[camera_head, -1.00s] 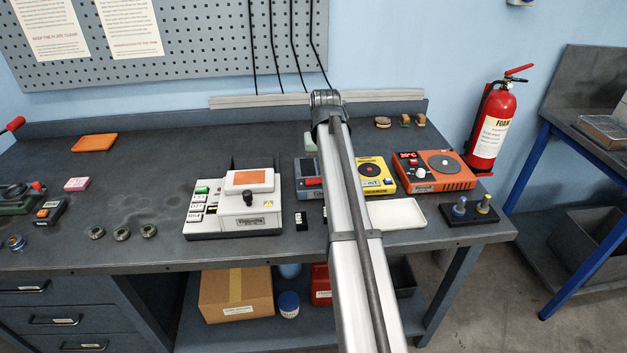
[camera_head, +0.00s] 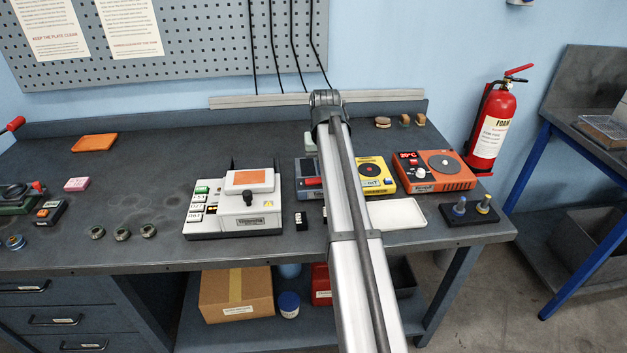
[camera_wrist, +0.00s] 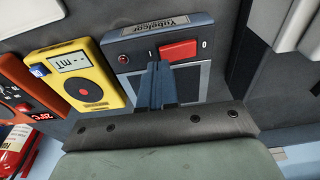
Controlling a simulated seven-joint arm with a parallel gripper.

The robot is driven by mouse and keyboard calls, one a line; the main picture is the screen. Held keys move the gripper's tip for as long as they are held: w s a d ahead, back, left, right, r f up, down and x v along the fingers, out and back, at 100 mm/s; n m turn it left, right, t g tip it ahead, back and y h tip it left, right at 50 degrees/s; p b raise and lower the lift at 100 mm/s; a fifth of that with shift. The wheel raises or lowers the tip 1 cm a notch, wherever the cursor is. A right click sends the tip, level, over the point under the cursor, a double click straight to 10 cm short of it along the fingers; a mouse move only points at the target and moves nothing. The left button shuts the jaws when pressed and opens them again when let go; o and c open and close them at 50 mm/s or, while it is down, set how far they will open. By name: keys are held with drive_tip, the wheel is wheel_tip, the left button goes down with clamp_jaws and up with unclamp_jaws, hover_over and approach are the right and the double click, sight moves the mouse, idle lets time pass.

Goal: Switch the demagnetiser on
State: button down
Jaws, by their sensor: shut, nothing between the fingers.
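The demagnetiser looks to be the blue-grey box (camera_wrist: 192,30) with a red rocker switch (camera_wrist: 179,50) and a small round red lamp (camera_wrist: 123,59) on its top. In the head view the box (camera_head: 303,170) is partly hidden behind my arm, with the red switch (camera_head: 313,182) at its left. My gripper (camera_wrist: 158,68) is shut and empty in the wrist view. Its fingertips are over the box, close beside the switch. I cannot tell whether they touch it, or which side of the rocker is down. In the head view my arm hides the gripper.
A yellow mT meter (camera_wrist: 81,80) stands close beside the box. An orange hotplate unit (camera_head: 435,171) is further right. A white tray (camera_head: 398,214) lies in front of the meter. A white machine (camera_head: 215,225) with an orange-topped block stands to the left.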

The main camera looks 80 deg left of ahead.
drive_tip(key=shift+f, duration=0.95)
idle(0.7)
drive_tip(key=shift+r, duration=0.1)
wheel_tip(320, 180, up, 6)
drive_tip(key=shift+f, duration=0.1)
idle(0.8)
idle(0.4)
